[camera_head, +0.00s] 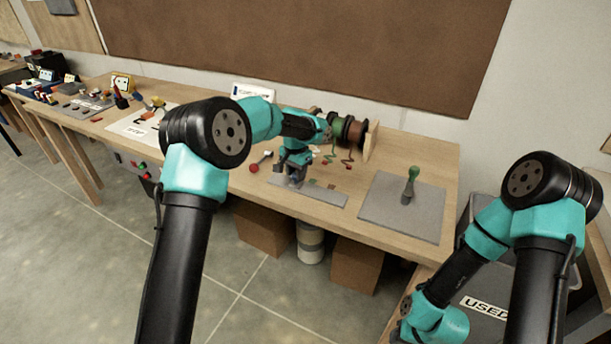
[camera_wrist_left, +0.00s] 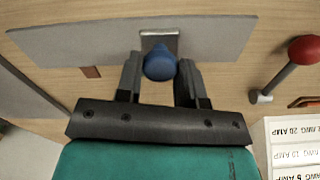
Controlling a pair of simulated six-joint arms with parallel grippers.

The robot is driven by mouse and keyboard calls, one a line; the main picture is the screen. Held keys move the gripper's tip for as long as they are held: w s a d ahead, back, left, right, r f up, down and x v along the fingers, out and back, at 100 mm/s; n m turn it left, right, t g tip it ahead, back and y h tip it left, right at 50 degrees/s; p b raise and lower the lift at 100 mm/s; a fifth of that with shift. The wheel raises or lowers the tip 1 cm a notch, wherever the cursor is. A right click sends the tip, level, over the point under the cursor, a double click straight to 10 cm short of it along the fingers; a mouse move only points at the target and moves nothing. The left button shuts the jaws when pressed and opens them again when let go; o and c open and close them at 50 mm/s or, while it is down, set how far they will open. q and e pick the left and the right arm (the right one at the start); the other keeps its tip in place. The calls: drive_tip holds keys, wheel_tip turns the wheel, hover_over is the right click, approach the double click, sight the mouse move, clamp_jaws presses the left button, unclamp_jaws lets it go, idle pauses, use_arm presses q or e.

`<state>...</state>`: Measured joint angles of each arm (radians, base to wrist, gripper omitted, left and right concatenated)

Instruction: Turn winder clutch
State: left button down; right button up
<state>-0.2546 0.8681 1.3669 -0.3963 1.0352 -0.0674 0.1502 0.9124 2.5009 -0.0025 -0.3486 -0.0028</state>
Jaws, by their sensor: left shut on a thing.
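A blue rounded knob (camera_wrist_left: 160,63) stands on a small metal bracket (camera_wrist_left: 160,38) on a grey strip plate (camera_wrist_left: 215,38). My left gripper's fingers (camera_wrist_left: 160,82) are on either side of the knob and shut on it. In the head view my left gripper (camera_head: 292,180) points down at the grey plate (camera_head: 325,195), and the knob is hidden there. Behind it is a winder with a green spool (camera_head: 338,127) and a brown spool (camera_head: 354,132), partly hidden by my left arm. I cannot tell which part is labelled the clutch. My right gripper is out of view.
A green-handled tool (camera_head: 411,180) stands on a grey mat (camera_head: 380,210) to the right. Loose wires hang below the spools. Small parts crowd the bench's left.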

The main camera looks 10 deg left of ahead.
sight(287, 181)
use_arm(q)
drive_tip(key=shift+w+a, duration=0.35)
drive_tip(key=shift+a, duration=0.55)
drive_tip(key=shift+w+a, duration=0.3)
drive_tip(key=shift+a, duration=0.55)
drive_tip(key=c, duration=0.7)
unclamp_jaws()
drive_tip(key=shift+a, duration=0.1)
drive_tip(key=shift+c, duration=0.2)
drive_tip(key=shift+r, duration=0.15)
drive_tip(key=shift+r, duration=0.25)
wheel_tip(287, 181, up, 17)
drive_tip(key=shift+f, duration=0.15)
